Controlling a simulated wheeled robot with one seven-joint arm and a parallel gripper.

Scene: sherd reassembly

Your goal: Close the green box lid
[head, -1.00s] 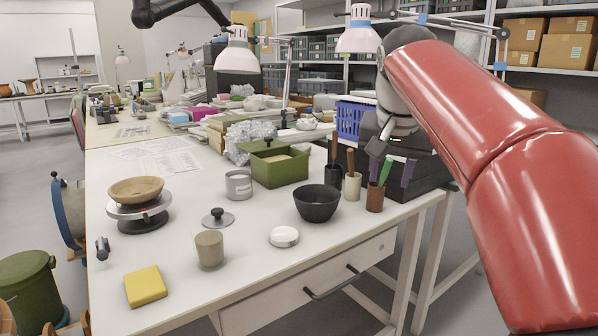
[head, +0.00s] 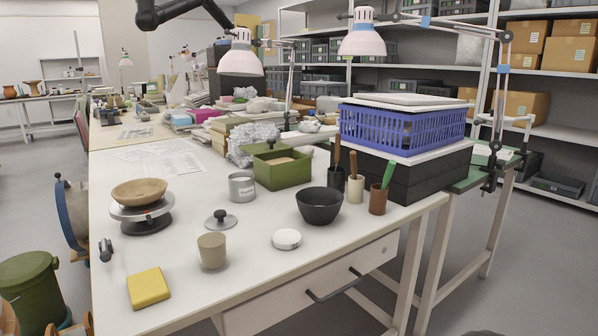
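The green box (head: 284,178) stands on the white table, behind the black bowl. Its top is open and something beige shows inside. A green edge (head: 262,147) rises at its back, beside the crumpled grey wrapping; it looks like the raised lid, but it is small and partly hidden. My gripper is outside the head view, so its state and distance from the box do not show.
A blue crate (head: 402,130) on black boxes stands to the right. The front middle of the table (head: 225,287) is clear.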

